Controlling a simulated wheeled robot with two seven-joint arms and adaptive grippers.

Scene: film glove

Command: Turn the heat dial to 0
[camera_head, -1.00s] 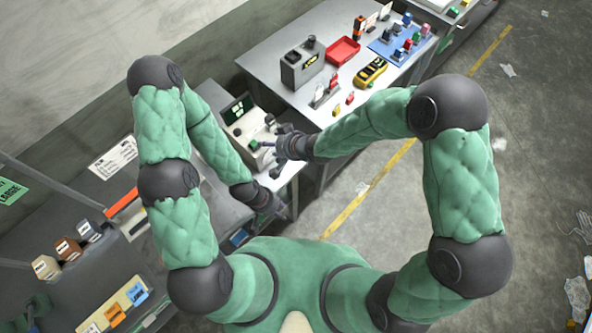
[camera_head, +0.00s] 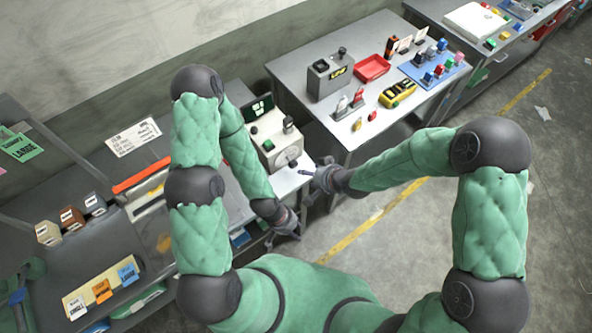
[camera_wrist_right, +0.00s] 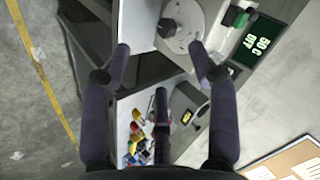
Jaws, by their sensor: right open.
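The white heating machine (camera_head: 262,139) stands left of the grey table, with a small dark display (camera_head: 259,106) on top. In the right wrist view the display (camera_wrist_right: 257,40) reads "60 C OFF" in green. The round grey dial (camera_head: 288,157) is on the machine's front; it also shows in the right wrist view (camera_wrist_right: 183,21) with a dark knob at its middle. Its pointer setting is too small to read. My right gripper (camera_wrist_right: 160,48) is open and empty, just short of the dial and apart from it. My left gripper (camera_head: 283,232) hangs low before the machine, fingers spread, empty.
The grey table (camera_head: 300,66) holds a grey box (camera_head: 329,77), a red tray (camera_head: 372,68), a yellow toy car (camera_head: 397,94) and a blue board (camera_head: 420,72) with coloured blocks. A dark bench (camera_head: 60,265) with small boxes is at left. The floor at right is largely open.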

